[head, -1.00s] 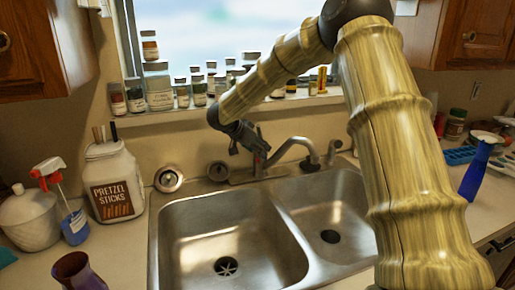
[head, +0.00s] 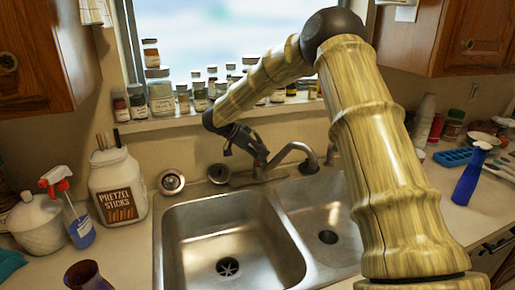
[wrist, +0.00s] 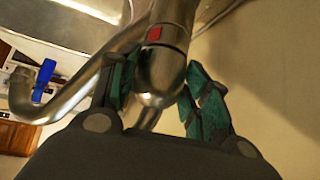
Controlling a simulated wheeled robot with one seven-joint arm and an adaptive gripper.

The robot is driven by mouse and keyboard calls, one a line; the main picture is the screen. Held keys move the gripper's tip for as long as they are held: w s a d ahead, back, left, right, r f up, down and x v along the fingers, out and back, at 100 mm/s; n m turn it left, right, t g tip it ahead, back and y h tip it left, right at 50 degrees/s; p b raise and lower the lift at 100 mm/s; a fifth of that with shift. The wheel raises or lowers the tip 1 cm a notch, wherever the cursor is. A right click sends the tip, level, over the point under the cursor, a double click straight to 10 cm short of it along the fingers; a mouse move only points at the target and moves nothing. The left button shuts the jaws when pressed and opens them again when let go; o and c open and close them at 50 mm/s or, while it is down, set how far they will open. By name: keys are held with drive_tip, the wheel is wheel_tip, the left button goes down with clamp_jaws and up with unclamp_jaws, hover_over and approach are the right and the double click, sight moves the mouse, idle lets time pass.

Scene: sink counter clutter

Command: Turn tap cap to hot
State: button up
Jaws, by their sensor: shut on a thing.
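The metal tap (head: 297,149) stands behind the double sink, its curved spout reaching right over the divider. In the wrist view the tap's shiny rounded cap (wrist: 161,72) sits between the teal finger pads, near a red mark (wrist: 154,34) on the metal. My gripper (wrist: 160,92) is shut on the tap cap, with one finger on each side. In the head view my gripper (head: 243,146) is at the tap's base, angled down from the upper left. The cap is mostly hidden there by the fingers.
A pretzel sticks jar (head: 118,190), a spray bottle (head: 78,222) and a white lidded pot (head: 38,225) stand left of the sink (head: 180,215). Small jars (head: 160,97) line the window sill behind my arm. A blue bottle (head: 468,178) stands on the right counter.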

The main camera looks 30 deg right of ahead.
drive_tip(key=o, duration=1)
drive_tip(key=shift+a+r, duration=0.1)
drive_tip(key=shift+v, duration=3.7)
